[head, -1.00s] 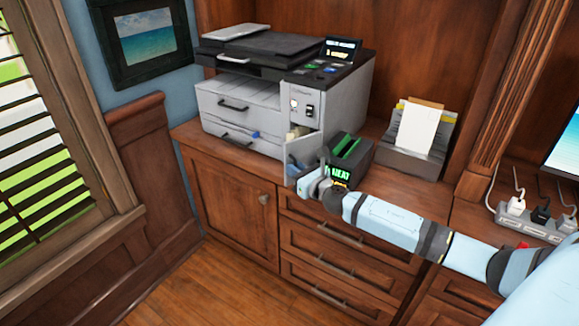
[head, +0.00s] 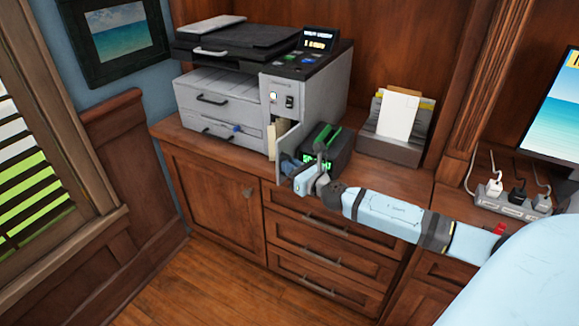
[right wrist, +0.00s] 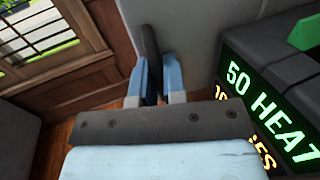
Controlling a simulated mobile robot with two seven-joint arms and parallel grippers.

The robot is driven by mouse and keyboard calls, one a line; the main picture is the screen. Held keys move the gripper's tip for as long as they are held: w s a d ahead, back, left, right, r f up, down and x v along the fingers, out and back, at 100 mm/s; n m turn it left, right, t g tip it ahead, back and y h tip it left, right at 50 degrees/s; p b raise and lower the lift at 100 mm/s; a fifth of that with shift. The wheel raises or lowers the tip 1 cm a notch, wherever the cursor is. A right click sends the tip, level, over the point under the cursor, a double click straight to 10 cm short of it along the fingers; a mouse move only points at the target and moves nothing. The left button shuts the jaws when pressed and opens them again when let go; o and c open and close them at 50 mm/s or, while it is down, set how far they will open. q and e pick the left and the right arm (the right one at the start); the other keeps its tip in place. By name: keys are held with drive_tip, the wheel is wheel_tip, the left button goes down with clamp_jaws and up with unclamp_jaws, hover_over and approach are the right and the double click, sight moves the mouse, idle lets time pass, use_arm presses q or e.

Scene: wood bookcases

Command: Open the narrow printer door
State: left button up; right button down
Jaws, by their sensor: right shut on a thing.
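The grey printer (head: 318,98) stands on the wood cabinet top. Its narrow door (head: 291,140) is swung outward at the front right corner, and a cream-coloured inside (head: 271,140) shows behind it. My right gripper (head: 288,168) is at the lower part of this door. In the right wrist view, the fingers (right wrist: 155,82) are shut on the dark door handle (right wrist: 150,45), beside the pale door panel (right wrist: 188,35). The fingertips are partly hidden in the head view. My left gripper is not in view.
A dark label device (head: 325,145) with a green top stands close to the right of my gripper. A paper holder (head: 390,150) and a power strip (head: 512,203) are farther right. Cabinet drawers (head: 330,225) lie below. Floor (head: 215,290) is clear at front left.

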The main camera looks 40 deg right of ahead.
drive_tip(key=shift+d, duration=0.1)
drive_tip(key=c, duration=1.2)
unclamp_jaws()
use_arm(q)
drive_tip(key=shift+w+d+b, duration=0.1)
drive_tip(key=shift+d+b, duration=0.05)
drive_tip(key=shift+b, duration=0.4)
use_arm(e)
drive_tip(key=s+d, duration=0.1)
drive_tip(key=s, duration=1.2)
drive_tip(key=shift+s, duration=0.35)
drive_tip(key=shift+d, duration=0.1)
